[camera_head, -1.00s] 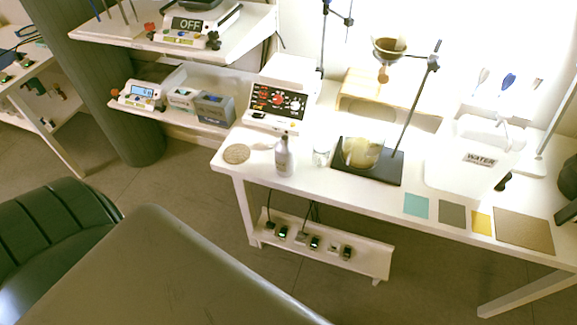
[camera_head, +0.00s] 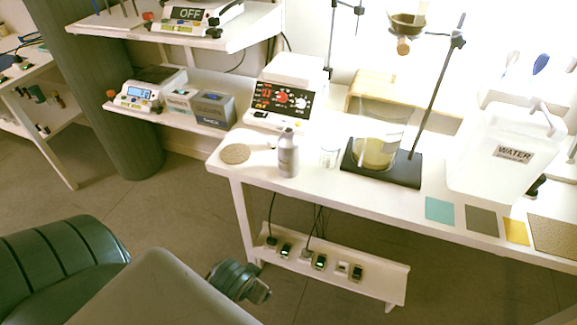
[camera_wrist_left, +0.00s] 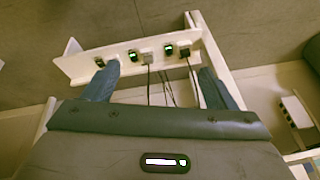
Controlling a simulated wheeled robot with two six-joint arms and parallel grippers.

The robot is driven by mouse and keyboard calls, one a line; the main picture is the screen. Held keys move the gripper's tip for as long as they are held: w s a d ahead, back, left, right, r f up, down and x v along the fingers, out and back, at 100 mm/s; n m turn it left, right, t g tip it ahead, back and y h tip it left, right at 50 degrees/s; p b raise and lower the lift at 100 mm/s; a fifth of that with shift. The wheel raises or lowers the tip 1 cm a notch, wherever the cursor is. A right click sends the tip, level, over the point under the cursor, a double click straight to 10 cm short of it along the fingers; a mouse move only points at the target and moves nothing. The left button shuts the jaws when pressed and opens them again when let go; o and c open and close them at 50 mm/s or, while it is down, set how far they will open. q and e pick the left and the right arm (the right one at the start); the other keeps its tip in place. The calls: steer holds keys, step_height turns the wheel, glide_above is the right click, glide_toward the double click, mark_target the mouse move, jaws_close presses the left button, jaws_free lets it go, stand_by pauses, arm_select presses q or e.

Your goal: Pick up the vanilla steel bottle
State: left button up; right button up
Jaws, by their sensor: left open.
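A grey steel bottle (camera_head: 288,158) with a narrow neck stands upright near the front edge of the white table, in the head view. No vanilla label can be read on it. In the left wrist view, my left gripper (camera_wrist_left: 158,84) is open and empty, its two fingers apart over the low shelf with power sockets. The bottle is not in that wrist view. A dark rounded part of my arm shows at the bottom of the head view, below and left of the bottle and apart from it. My right gripper is not in view.
A round cork mat (camera_head: 235,154) lies left of the bottle. A glass beaker (camera_head: 328,154) stands close on its right, and a larger beaker (camera_head: 375,150) on a black stand base. The socket shelf (camera_head: 385,280) sits under the table.

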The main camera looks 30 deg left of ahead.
arm_select(q)
steer(key=w+a+r+n+t+y+b, duration=0.1)
steer(key=w+a+r+n+t+y, duration=0.1)
steer(key=w+r, duration=0.15)
steer(key=n+t+y, duration=0.5)
steer(key=t+y, duration=0.2)
steer(key=t, duration=0.1)
glide_toward(289, 163)
steer(key=x, duration=0.4)
steer(key=shift+t, duration=0.3)
steer(key=x, duration=0.4)
steer(key=shift+w+a+f+p, duration=0.1)
steer(key=shift+w+a+p, duration=0.15)
steer(key=shift+p, duration=0.1)
steer(key=shift+w+a+f, duration=0.1)
steer(key=shift+w+a, duration=0.25)
steer(key=shift+w, duration=0.05)
steer(key=p+x, duration=0.1)
steer(key=x, duration=0.4)
steer(key=shift+w+p, duration=0.1)
steer(key=shift+p, duration=0.3)
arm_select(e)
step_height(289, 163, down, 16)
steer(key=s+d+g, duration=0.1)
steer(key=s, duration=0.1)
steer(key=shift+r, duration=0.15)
arm_select(q)
steer(key=shift+c, duration=0.2)
